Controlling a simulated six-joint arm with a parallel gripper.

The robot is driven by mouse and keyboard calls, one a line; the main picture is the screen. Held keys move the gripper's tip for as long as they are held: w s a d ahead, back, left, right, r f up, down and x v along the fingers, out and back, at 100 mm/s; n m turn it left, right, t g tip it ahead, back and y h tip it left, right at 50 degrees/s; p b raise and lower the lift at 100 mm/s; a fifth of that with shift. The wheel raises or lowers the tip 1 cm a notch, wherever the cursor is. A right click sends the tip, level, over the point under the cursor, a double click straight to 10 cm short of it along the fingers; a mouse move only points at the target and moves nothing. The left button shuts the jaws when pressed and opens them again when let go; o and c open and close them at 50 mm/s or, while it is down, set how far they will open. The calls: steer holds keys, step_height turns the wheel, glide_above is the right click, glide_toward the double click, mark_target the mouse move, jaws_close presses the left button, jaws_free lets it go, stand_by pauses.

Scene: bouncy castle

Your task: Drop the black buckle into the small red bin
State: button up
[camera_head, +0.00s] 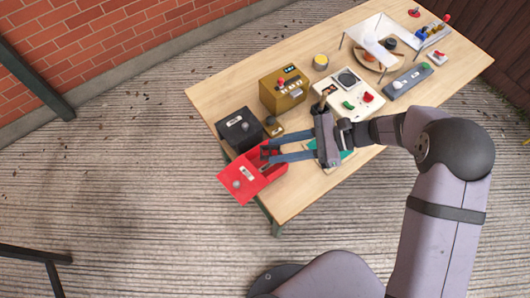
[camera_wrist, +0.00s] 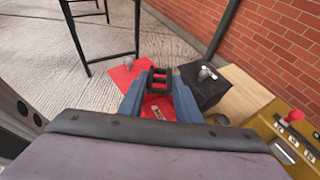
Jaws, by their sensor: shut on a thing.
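My gripper (camera_head: 268,153) is shut on a small dark thing, seemingly the black buckle (camera_wrist: 159,77), between its blue fingers. The buckle's outline is hard to tell from the dark fingertips. The small red bin (camera_head: 261,186) is at the table's near left edge, with a red panel with a pale knob (camera_head: 236,184) sticking out past the edge. In the head view the fingertips appear over the bin's back part; their height above it is unclear. In the wrist view the red bin (camera_wrist: 126,78) lies behind and below the fingertips, with a pale label between the fingers.
Bare wood (camera_head: 215,92) shows at the left.

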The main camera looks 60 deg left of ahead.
steer(key=shift+f+b, duration=2.5)
steer(key=shift+f, duration=0.45)
steer(key=o, duration=1.1)
steer(key=shift+w, duration=0.1)
steer(key=b+v, duration=0.1)
steer(key=v, duration=0.6)
steer(key=shift+d, duration=0.2)
steer(key=shift+r, duration=0.1)
